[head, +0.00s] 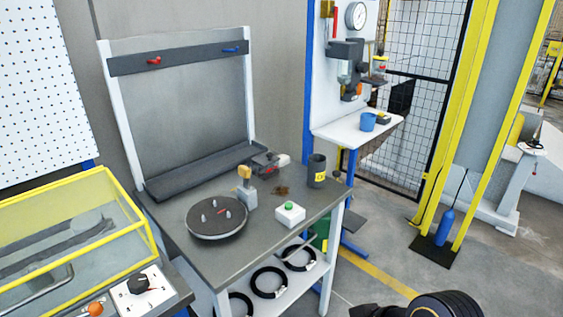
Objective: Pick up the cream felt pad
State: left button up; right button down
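I cannot make out a cream felt pad anywhere in the head view. On the grey workbench (262,238), the nearest in colour is a small tan-yellow piece (244,172) on top of a grey block (247,197), too small to identify. Neither of my grippers shows. A dark rounded part at the bottom edge, right of centre, seems to be my own arm.
The bench holds a dark round turntable (217,217) with pegs, a white box with a green button (290,213) and a dark cup (317,170). Black coils (269,282) lie on the shelf below. A yellow-framed case (75,235) stands left.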

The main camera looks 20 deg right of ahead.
aim_at(284, 160)
jog(key=l+u, duration=0.15)
jog(key=u, duration=0.55)
jog(key=l+u, duration=0.3)
jog(key=l, duration=0.2)
jog(key=l+u, duration=0.35)
jog(key=k+l+u, duration=0.3)
jog(key=l, duration=0.25)
jog(key=i+l, duration=0.05)
jog(key=i, duration=0.05)
